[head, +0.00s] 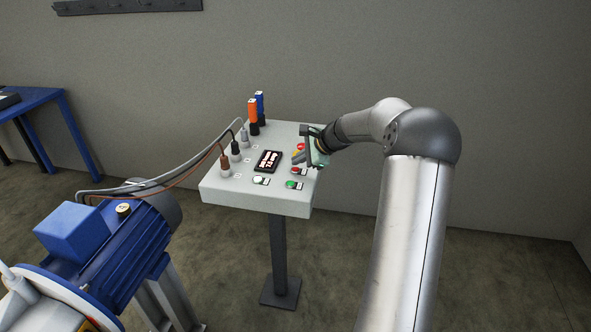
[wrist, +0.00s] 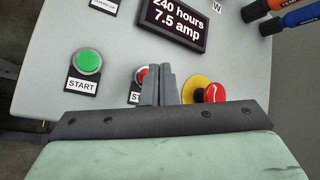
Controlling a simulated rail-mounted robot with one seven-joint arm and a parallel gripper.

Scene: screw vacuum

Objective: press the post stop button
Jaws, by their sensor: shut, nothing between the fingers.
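The red stop button (wrist: 141,75) has a label beginning "ST" in the wrist view. It is partly hidden behind the fingers. In the head view, a red button (head: 295,170) sits on the sloping grey panel (head: 222,190) on a post. My gripper (wrist: 160,80) is shut and empty, its fingertips overlapping the stop button's right side in the wrist view. I cannot tell whether they touch it. In the head view my gripper (head: 299,159) is over the panel's right side.
A green START button (wrist: 88,62) lies left of the stop button. A red mushroom button on a yellow base (wrist: 213,92) lies right of the fingers.

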